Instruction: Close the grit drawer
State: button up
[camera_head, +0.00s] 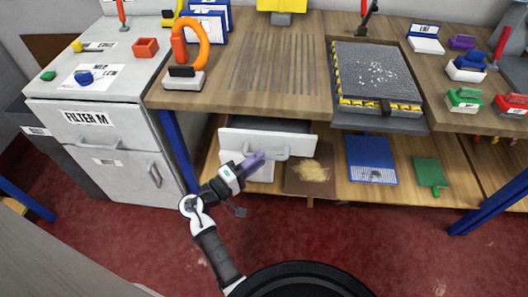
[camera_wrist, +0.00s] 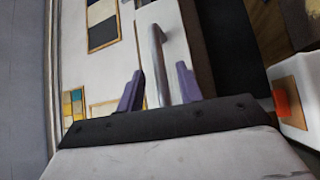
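A white-fronted drawer (camera_head: 240,139) under the workbench stands pulled out, and its dark inside shows behind the front. No label is readable on it, so I cannot confirm that it is the grit drawer. A grey bar handle (camera_head: 281,154) runs across its front. My gripper (camera_head: 255,161) is at the left part of this handle, its purple fingers pointing to it. In the wrist view the fingers of my gripper (camera_wrist: 160,88) are apart, with the handle (camera_wrist: 159,62) between them and the drawer front (camera_wrist: 175,35) behind. Contact with the handle cannot be told.
A grey cabinet (camera_head: 120,145) labelled FILTER M stands left, beside a blue bench leg (camera_head: 178,150). On the lower shelf (camera_head: 400,186) lie a brown mat with a tan heap (camera_head: 312,171), a blue tray (camera_head: 370,158) and a green dustpan-like thing (camera_head: 430,173). Red floor in front is open.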

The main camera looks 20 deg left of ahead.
jog(key=shift+x, duration=1.5)
jog(key=shift+c, duration=0.2)
grip_shut()
